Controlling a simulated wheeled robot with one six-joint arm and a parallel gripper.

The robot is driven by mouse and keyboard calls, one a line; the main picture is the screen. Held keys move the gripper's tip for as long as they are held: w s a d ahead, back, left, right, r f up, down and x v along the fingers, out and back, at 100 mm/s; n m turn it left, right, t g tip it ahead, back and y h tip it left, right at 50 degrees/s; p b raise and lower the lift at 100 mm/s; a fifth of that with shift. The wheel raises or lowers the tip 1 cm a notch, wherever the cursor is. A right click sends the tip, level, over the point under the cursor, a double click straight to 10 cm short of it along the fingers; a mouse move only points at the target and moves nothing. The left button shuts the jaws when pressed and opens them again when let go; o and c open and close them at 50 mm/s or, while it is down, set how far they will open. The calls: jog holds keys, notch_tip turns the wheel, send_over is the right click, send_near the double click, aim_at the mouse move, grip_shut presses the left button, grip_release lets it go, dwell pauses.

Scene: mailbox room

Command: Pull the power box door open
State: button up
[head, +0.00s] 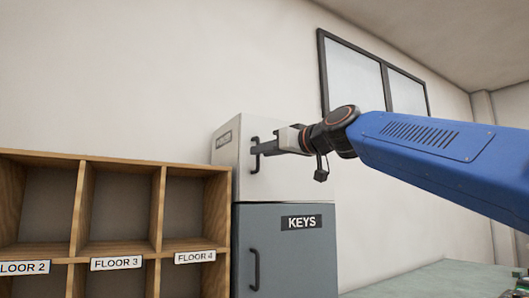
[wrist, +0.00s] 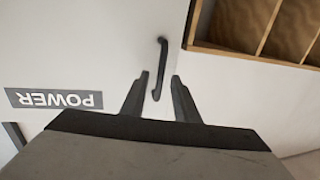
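The white power box (head: 310,185) sits on top of the grey keys cabinet in the head view. Its door bears a dark upright bar handle (head: 255,155). In the wrist view the pale door (wrist: 100,45) shows a POWER label (wrist: 53,98), upside down, and the handle (wrist: 161,60). I see no gap at the door's edge. My gripper (head: 260,148) is at the handle; in the wrist view its two dark fingers (wrist: 158,88) are apart, with the handle's lower end in the picture between their tips. Whether either finger touches it, I cannot tell.
The grey keys cabinet (head: 290,260) is below, with its own handle (head: 255,269). Wooden mail slots (head: 160,210) with floor labels stand at the left, close to the box. A dark-framed window (head: 355,70) is behind my arm. A pale green counter (head: 430,280) is at lower right.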

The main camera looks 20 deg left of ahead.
jog(key=shift+w+a, duration=0.1)
jog(key=shift+a, duration=0.15)
grip_shut()
jog(key=shift+d, duration=0.15)
